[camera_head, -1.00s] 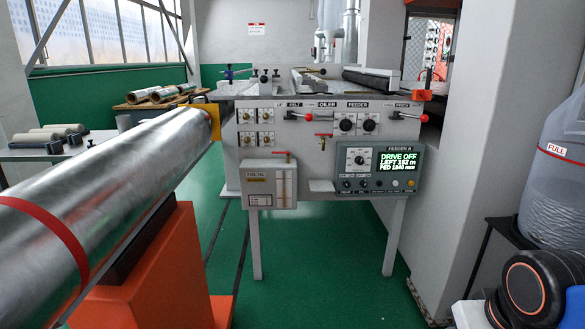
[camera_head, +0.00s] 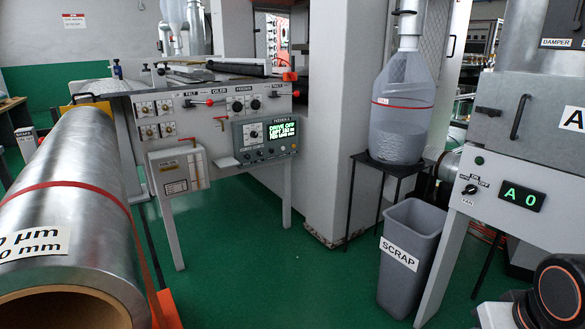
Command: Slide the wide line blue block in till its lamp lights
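I cannot make out a blue block marked as wide line, or its lamp, in the head view. A small blue upright fitting (camera_head: 117,72) stands on the left end of the feeder machine's top (camera_head: 165,84). It is too small to tell what it is. The feeder's panel (camera_head: 265,138) has a lit screen reading "DRIVE OFF" and small round buttons. My gripper is not in view; only a dark, orange-ringed part of my arm shows at the bottom right.
A big foil roll (camera_head: 75,180) with a red band fills the left. A grey scrap bin (camera_head: 408,255), a stand (camera_head: 385,172) with a clear container (camera_head: 402,105), and a white cabinet (camera_head: 490,205) reading "A 0" are at the right. Green floor (camera_head: 250,270) is clear in the middle.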

